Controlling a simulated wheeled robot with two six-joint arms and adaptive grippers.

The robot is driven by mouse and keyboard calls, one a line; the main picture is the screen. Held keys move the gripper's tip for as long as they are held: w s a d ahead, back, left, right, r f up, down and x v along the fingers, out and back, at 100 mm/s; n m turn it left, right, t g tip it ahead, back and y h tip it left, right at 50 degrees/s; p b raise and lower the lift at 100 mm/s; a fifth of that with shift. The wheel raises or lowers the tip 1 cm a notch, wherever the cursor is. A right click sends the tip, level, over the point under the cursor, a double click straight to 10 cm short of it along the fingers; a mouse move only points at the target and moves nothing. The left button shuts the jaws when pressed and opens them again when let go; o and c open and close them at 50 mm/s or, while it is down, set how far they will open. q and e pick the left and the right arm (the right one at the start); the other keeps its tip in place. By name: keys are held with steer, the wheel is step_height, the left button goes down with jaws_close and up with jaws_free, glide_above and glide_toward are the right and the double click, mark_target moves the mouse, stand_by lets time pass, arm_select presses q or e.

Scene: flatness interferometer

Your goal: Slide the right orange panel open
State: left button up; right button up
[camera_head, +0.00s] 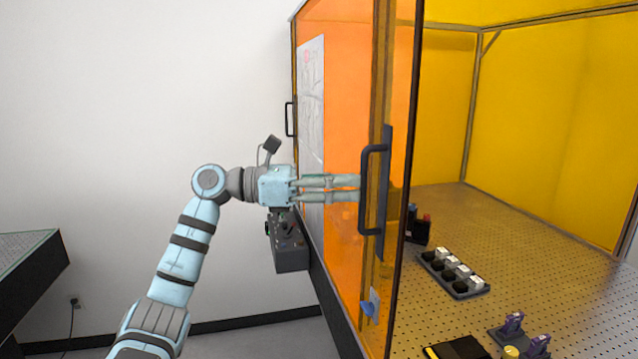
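The right orange panel (345,250) stands at the front of the enclosure, with a dark edge running down its right side. Its black upright handle (376,165) is mounted on a dark plate near that edge. My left gripper (357,188) comes in from the left, its fingers level and close together. The fingertips end right at the handle's bar. I cannot tell whether they touch it. The fingers look shut, with no object seen between them. A second black handle (289,119) sits farther left on the enclosure. My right gripper is out of view.
Right of the panel's edge, the perforated table (560,275) shows untinted. It holds a dark rack (452,273) and purple mounts (512,325). A grey control box (290,245) is fixed below my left gripper. A dark bench (30,265) stands at far left.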

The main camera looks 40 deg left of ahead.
arm_select(q)
steer(key=v, duration=0.8)
steer(key=shift+r, duration=0.1)
